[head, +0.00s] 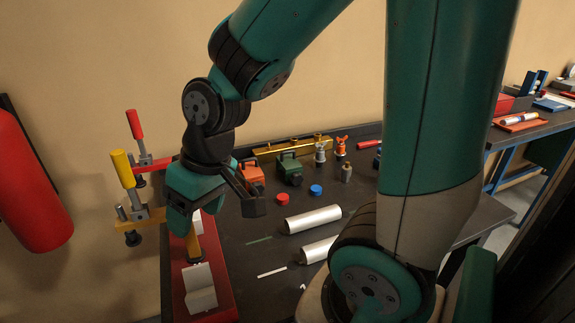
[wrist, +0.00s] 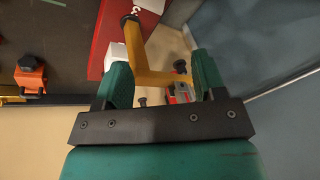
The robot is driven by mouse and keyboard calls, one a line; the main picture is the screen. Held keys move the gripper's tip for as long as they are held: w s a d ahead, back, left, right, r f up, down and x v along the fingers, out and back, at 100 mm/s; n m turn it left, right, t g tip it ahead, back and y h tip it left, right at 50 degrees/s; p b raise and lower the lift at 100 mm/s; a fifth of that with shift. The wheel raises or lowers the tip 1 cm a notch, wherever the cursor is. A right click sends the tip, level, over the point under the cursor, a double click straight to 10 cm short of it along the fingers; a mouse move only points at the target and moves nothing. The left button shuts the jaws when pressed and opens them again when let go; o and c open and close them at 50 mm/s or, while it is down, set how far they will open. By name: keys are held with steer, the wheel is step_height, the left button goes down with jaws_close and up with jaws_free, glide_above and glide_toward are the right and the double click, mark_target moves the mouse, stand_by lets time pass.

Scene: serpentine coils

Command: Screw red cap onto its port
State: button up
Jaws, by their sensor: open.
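The red cap (head: 283,199) lies on the dark bench top, next to the blue cap (head: 316,190). Behind them stand an orange device (head: 250,174) and a green device (head: 289,169); which one bears the red cap's port I cannot tell. My gripper (head: 196,202) is left of the caps, over the bench's left end. In the wrist view my gripper (wrist: 162,76) is open, with a yellow bracket (wrist: 148,70) showing between and beyond its fingers. The orange device (wrist: 30,76) is at the left there. Neither cap shows in the wrist view.
Clamps with a red handle (head: 134,125) and a yellow handle (head: 122,168) stand at the left end. Two silver cylinders (head: 313,220) lie on the bench front. A gold rail (head: 292,146) runs along the back. A red tank (head: 28,190) hangs at far left.

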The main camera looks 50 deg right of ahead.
steer(key=w+d+f+m+t+h+p, duration=0.1)
steer(key=w+d+f+m, duration=0.1)
steer(key=d, duration=0.5)
steer(key=w+d+f+m+h+p, duration=0.1)
steer(key=w+d+m+h, duration=0.15)
steer(key=d, duration=0.35)
steer(key=m+t+h, duration=0.1)
steer(key=m+h, duration=0.1)
steer(key=m, duration=0.2)
glide_toward(283, 197)
steer(key=b+x, duration=0.6)
steer(key=x, duration=0.1)
steer(key=shift+f, duration=0.25)
steer(key=shift+w+d+f+b, duration=0.2)
steer(key=shift+f+b, duration=0.1)
steer(key=shift+b, duration=0.1)
steer(key=shift+c, duration=0.2)
steer(key=c, duration=1)
steer(key=shift+r+p, duration=2.8)
steer(key=shift+r, duration=0.75)
